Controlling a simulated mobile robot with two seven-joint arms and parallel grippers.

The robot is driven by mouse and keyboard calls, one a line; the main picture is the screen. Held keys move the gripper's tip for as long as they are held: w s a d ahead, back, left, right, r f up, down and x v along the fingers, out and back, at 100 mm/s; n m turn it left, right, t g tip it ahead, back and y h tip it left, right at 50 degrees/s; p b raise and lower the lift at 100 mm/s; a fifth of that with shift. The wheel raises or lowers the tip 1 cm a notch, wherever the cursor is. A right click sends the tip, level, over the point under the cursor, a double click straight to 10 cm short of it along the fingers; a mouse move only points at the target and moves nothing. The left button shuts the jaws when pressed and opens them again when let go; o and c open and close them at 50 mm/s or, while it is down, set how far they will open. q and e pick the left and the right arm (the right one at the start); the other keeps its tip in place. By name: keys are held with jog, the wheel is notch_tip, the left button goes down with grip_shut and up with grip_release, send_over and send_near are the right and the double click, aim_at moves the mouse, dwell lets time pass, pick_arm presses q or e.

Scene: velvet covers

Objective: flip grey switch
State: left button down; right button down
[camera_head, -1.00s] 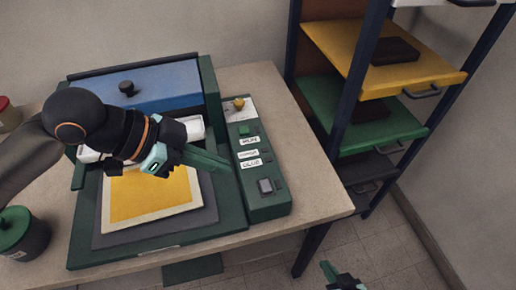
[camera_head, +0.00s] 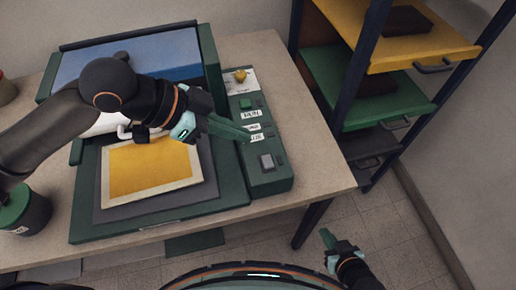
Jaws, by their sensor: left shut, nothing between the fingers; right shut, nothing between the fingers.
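The grey switch (camera_head: 267,161) is a small square rocker at the near end of the green control panel (camera_head: 268,181), on the right side of the green machine. My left gripper (camera_head: 246,134) is shut and empty. Its green fingers point right, and their tips appear over the panel's left part, beside the labels and a little behind the grey switch. I cannot tell whether they touch the panel. My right gripper (camera_head: 326,238) is shut and empty, low in front of the table and away from the panel.
The panel also has a green button (camera_head: 245,104), a yellow knob (camera_head: 240,76) and white labels. A yellow sheet (camera_head: 150,172) lies on the machine's bed. A dark pot with a green lid (camera_head: 30,216) stands left. A shelf rack (camera_head: 358,70) stands to the right.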

pick_arm(q)
send_over(267, 162)
jog(key=a, duration=0.2)
jog(key=f, duration=0.4)
jog(key=shift+w+d, duration=0.25)
notch_tip(267, 162, down, 3)
jog(key=shift+a+r, duration=0.15)
jog(key=shift+r, duration=0.05)
jog(key=shift+f, duration=0.6)
